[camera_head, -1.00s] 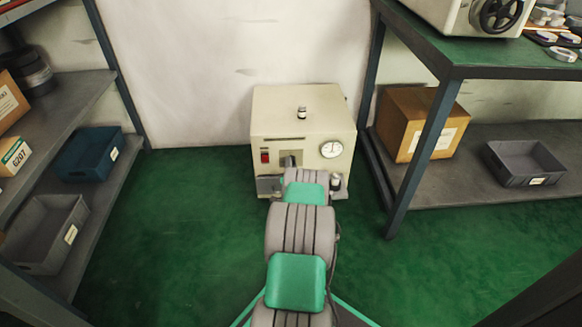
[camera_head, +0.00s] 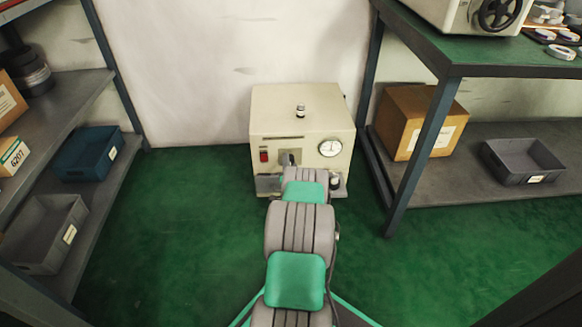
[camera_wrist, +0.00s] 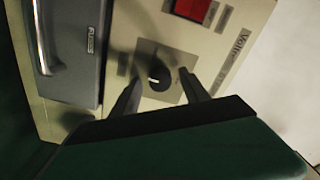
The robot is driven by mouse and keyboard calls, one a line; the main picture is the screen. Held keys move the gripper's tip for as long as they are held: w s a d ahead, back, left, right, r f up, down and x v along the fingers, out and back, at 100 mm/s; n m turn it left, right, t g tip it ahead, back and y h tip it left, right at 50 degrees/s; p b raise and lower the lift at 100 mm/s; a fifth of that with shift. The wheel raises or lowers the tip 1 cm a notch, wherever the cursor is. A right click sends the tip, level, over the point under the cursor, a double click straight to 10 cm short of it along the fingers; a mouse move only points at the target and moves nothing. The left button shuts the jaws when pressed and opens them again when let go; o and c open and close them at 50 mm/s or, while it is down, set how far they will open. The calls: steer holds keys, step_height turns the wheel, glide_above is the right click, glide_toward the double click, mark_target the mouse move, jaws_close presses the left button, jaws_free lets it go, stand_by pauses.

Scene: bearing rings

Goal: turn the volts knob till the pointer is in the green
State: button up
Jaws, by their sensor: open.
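The cream machine box (camera_head: 303,112) stands on the green floor against the wall. Its round white dial (camera_head: 330,148) is at the right of the front; the pointer and any green zone are too small to read. In the wrist view the black volts knob (camera_wrist: 154,78) has a white mark and sits on a grey plate, with a "Volts" label (camera_wrist: 230,50) close by. My gripper (camera_wrist: 158,88) is open, with one finger on either side of the knob; I cannot tell whether they touch it.
A red switch (camera_wrist: 192,8) is near the knob in the wrist view. A grey panel with a metal handle (camera_wrist: 40,40) and "FUSES" label lies to the left. Shelving with bins (camera_head: 88,153) stands left; a green-topped bench (camera_head: 480,58) stands right. Open floor lies on both sides of my arm.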

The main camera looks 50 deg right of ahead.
steer(key=p+v, duration=0.2)
steer(key=v, duration=0.5)
steer(key=shift+s+a, duration=0.25)
